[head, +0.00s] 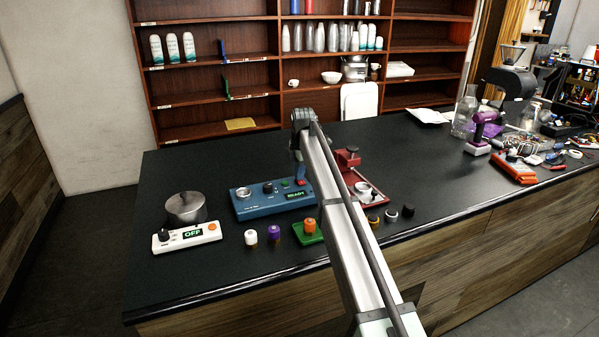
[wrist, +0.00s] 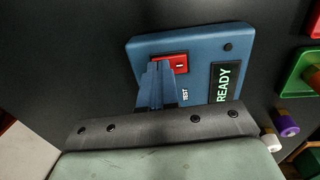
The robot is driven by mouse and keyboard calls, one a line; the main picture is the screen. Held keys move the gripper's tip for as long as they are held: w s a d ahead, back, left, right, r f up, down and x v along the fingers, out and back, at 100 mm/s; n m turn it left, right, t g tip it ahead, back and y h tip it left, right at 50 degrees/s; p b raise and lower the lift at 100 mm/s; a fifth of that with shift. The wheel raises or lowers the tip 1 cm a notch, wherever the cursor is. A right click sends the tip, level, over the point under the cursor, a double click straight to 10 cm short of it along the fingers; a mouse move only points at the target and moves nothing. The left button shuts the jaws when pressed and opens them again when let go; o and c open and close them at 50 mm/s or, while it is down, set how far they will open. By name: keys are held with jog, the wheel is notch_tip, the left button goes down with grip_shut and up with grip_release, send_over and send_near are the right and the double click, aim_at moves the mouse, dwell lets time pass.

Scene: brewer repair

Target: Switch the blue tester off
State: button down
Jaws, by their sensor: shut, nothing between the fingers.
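The blue tester (head: 262,207) lies on the dark counter, left of my arm, and its lit display (head: 296,195) reads READY. In the wrist view the tester (wrist: 205,45) fills the middle, with the READY display (wrist: 224,82), the word TEST and a red rocker switch (wrist: 181,63) with a white mark. My gripper (wrist: 158,66) is shut and empty. Its fingertips overlap the left part of the red switch; whether they touch it I cannot tell.
A white unit (head: 187,238) showing OFF, with a metal pot (head: 185,207) behind it, stands left. Several coloured knobs lie in front of the tester, one on a green block (head: 306,233). A red stand (head: 369,192) is close on the right. The counter's back left is clear.

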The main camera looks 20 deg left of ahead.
jog(key=shift+s+d+f, duration=0.1)
jog(key=shift+f, duration=0.1)
jog(key=shift+s+d, duration=0.5)
jog(key=shift+d, duration=0.05)
jog(key=shift+r, duration=0.5)
notch_tip(320, 180, up, 13)
jog(key=s+d, duration=0.1)
dwell(0.4)
jog(key=shift+d+r, duration=0.1)
dwell(0.3)
